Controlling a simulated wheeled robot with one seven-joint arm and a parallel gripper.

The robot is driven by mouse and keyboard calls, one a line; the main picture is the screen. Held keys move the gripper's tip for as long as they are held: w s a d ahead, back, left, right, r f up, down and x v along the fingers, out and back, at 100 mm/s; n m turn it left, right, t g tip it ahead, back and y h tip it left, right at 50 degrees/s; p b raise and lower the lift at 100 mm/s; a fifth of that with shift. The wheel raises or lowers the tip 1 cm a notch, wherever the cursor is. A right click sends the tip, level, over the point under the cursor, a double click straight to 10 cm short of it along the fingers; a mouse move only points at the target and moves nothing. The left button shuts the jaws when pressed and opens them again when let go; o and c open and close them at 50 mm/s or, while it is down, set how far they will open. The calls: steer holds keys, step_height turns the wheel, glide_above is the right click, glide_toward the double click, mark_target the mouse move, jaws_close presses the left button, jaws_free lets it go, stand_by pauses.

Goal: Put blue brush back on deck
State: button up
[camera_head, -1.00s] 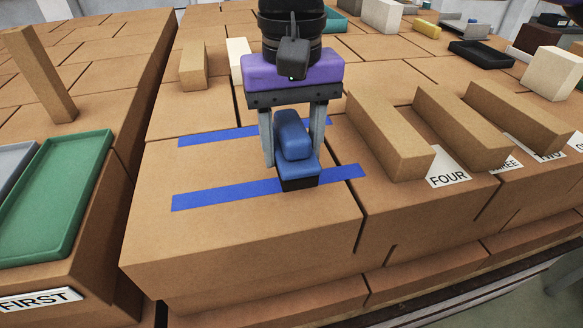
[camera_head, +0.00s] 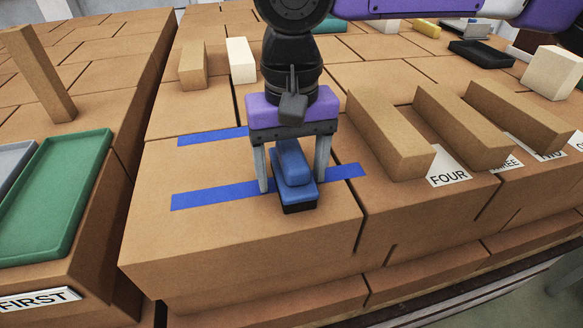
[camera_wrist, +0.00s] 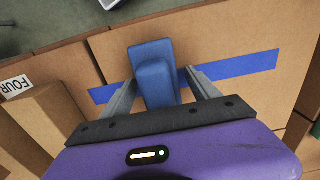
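The blue brush (camera_head: 293,168), with a rounded handle on top and a dark underside, sits on the brown brick block top (camera_head: 230,228). It lies across the front blue tape strip (camera_head: 218,195), with its near end past the strip. My gripper (camera_head: 292,186) is low over the brush with one finger on each side. In the wrist view the brush (camera_wrist: 155,72) is between the fingers (camera_wrist: 160,82), with gaps on both sides, so the gripper is open. The brush's far end is partly hidden by my gripper.
A second blue tape strip (camera_head: 212,137) lies farther back. Long brown blocks stand on the right, by a "FOUR" card (camera_head: 449,179). A green tray (camera_head: 60,195) is at left, and a cream block (camera_head: 241,60) stands behind. The brick top left of the brush is clear.

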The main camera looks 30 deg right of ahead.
mark_target(292, 153)
steer(key=shift+r, duration=0.15)
step_height(292, 153, up, 12)
steer(key=shift+r, duration=0.1)
stand_by(0.6)
steer(key=shift+s, duration=0.1)
stand_by(0.4)
